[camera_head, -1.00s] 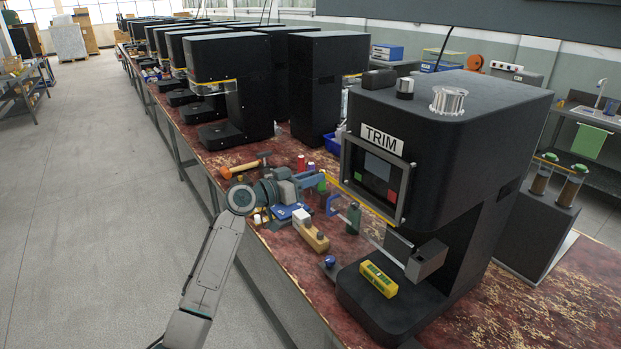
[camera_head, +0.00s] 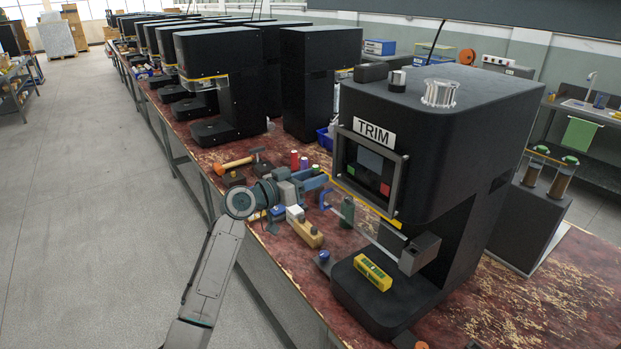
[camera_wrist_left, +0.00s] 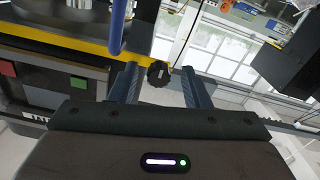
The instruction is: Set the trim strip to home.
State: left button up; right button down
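The black machine marked TRIM (camera_head: 373,133) stands at the right of the bench. A yellow strip (camera_head: 372,204) runs along the lower edge of its head, below the framed screen. In the left wrist view the yellow strip (camera_wrist_left: 60,47) carries a small black ridged knob (camera_wrist_left: 158,73). My left gripper (camera_head: 322,182) is beside the left end of the strip in the head view. In the wrist view its two fingers (camera_wrist_left: 160,88) are apart, with the knob showing between their tips. I see no grip on the knob. My right gripper is not in view.
A blue handle (camera_head: 324,198) of a clear guard is close to my left gripper; it also shows in the wrist view (camera_wrist_left: 118,28). A yellow block (camera_head: 373,272) lies on the machine's base. Bottles, a hammer (camera_head: 236,163) and blocks crowd the bench on the left.

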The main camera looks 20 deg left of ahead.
pick_arm(q)
jog(key=b+v, duration=0.4)
jog(key=v, duration=0.6)
jog(key=shift+s+a, duration=0.25)
jog(key=shift+s, duration=0.1)
